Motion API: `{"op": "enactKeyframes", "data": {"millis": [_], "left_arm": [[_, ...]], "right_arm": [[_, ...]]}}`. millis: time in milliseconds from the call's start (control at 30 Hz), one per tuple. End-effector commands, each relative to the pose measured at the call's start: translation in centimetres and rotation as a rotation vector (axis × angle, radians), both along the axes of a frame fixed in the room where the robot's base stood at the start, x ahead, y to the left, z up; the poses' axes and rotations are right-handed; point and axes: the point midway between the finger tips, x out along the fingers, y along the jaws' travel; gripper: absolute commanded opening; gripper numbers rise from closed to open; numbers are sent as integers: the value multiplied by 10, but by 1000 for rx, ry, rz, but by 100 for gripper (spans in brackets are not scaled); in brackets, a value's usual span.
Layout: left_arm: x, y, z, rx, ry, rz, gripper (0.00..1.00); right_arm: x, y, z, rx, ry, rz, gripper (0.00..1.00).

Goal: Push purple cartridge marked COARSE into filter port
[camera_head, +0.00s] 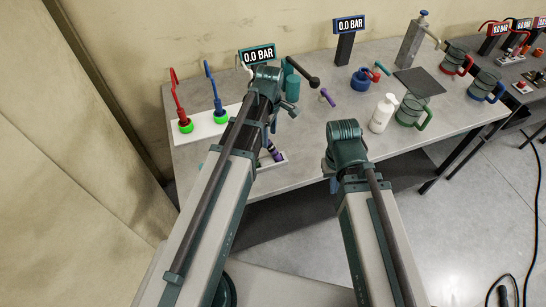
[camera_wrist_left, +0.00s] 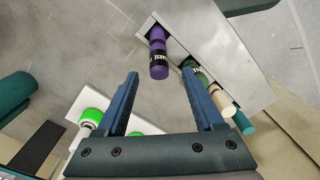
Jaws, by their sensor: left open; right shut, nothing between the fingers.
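A purple cartridge (camera_wrist_left: 158,58) with a dark, unreadable label band sits at a pale grey-white holder (camera_wrist_left: 220,62) in the left wrist view. It also shows as a small purple piece (camera_head: 278,155) beside my left arm in the head view. My left gripper (camera_wrist_left: 168,88) is open and empty, with the cartridge beyond its fingertips, roughly between them and apart from them. My right gripper (camera_head: 335,185) is mostly hidden behind its arm; only a blue part shows, near the table's front edge. I cannot make out which opening is the filter port.
A white plate (camera_head: 208,125) with red and blue levers stands left. A white bottle (camera_head: 383,114) and green mug (camera_head: 411,111) stand right. A 0.0 BAR display (camera_head: 258,54) is behind.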

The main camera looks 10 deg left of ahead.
Motion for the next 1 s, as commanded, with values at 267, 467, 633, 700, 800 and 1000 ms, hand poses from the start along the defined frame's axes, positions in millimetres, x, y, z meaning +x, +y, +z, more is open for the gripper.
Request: {"op": "enactKeyframes", "data": {"millis": [267,467,633,700,800,1000], "left_arm": [[-1,0,-17,0,0,0,69],[-1,-1,-25,0,0,-1,69],[0,-4,-44,0,0,-2,69],[0,-6,-54,0,0,-2,69],[-1,-6,-65,0,0,-1,69],[-1,-6,-69,0,0,-1,69]], "right_arm": [[0,0,-17,0,0,-1,0],[0,0,-25,0,0,-1,0],[0,0,-44,0,0,-1,0],[0,0,-54,0,0,-1,0],[0,0,-65,0,0,-1,0],[0,0,-69,0,0,-1,0]]}}
